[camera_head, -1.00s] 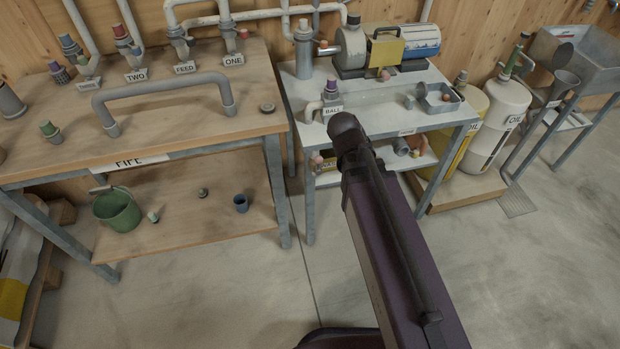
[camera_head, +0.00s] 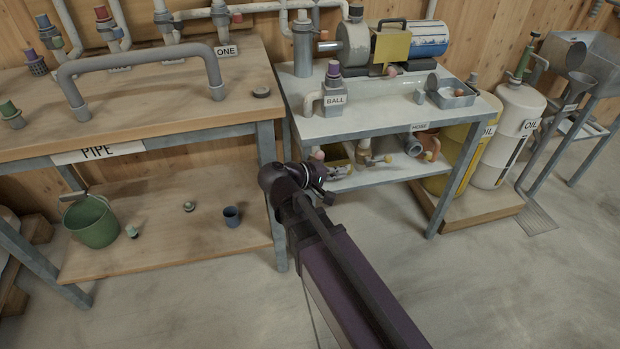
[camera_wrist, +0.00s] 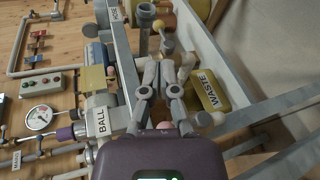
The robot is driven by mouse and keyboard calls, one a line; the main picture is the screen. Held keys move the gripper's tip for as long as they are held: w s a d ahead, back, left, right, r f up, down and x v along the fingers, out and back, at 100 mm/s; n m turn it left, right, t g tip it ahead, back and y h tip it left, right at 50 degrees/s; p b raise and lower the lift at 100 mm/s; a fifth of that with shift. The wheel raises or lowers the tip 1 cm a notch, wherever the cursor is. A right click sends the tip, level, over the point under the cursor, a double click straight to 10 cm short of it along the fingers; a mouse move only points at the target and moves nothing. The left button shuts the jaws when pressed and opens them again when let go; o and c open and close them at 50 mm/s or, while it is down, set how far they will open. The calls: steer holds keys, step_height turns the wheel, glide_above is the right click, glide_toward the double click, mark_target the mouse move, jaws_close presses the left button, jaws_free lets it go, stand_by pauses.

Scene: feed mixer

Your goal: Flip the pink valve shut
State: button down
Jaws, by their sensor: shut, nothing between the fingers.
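A pinkish knob (camera_head: 318,155), which looks like the pink valve's handle, shows just above the end of my arm, at the left end of the metal bench's lower shelf. In the wrist view a pink rounded piece (camera_wrist: 191,126) shows beside my gripper's base, partly hidden by it. I cannot tell the valve's position. My gripper (camera_wrist: 167,68) is shut and empty, its fingers pointing in over the lower shelf. In the head view my gripper (camera_head: 322,180) is small and dark; contact with the valve cannot be made out.
A yellow WASTE container (camera_wrist: 215,90) lies just right of the fingers. Brass-coloured valves (camera_head: 372,160) and an orange jug (camera_head: 428,147) sit on the lower shelf. The white benchtop (camera_head: 380,110) is close above, its legs at either side. The floor in front is clear.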

steer(key=s+a+f+n+t+h+b, duration=0.1)
steer(key=a+f+n+t+b, duration=0.1)
steer(key=a+b, duration=0.6)
steer(key=s+a+f+n+t+h+b, duration=0.1)
steer(key=s+a+f+t+h+b, duration=0.1)
steer(key=a+f+t+b, duration=0.3)
steer(key=a+t+b, duration=0.1)
steer(key=a+b, duration=0.3)
steer(key=shift+s+n, duration=0.2)
steer(key=shift+n, duration=0.2)
steer(key=shift+d+r, duration=0.1)
steer(key=p+x, duration=0.4)
steer(key=x, duration=1)
steer(key=shift+w+d+r, duration=0.1)
steer(key=shift+d, duration=0.05)
